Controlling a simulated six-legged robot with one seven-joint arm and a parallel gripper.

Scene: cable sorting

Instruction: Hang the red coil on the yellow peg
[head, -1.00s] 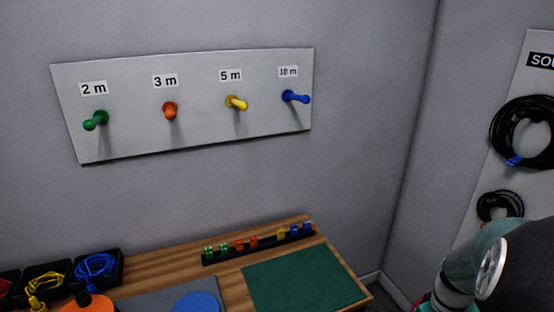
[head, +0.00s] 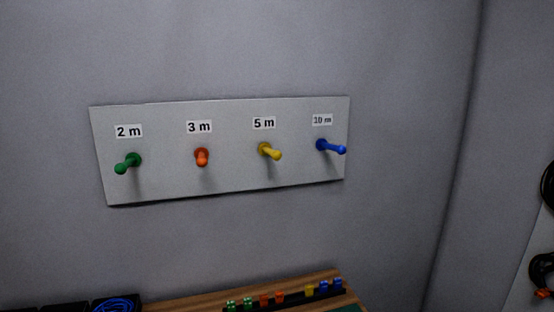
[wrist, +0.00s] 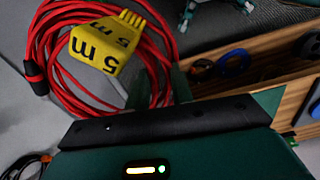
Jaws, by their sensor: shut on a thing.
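The yellow peg (head: 271,152) sticks out of the grey wall board under the "5 m" label, in the head view. It is bare. The red coil (wrist: 58,88) fills the upper left of the wrist view, with a yellow "5 m" tag (wrist: 100,48) and a black tie on its left side. My gripper (wrist: 158,92) is shut on the red coil at its near right side. The exact grip is partly hidden behind the dark gripper body. Neither the coil nor my gripper shows in the head view.
The wall board (head: 230,185) also bears bare green (head: 128,163), orange (head: 202,157) and blue (head: 331,147) pegs. Below it is a wooden bench (head: 190,303) with a rack of coloured pieces and dark bins. Black coils hang at the right edge. The wall between board and bench is clear.

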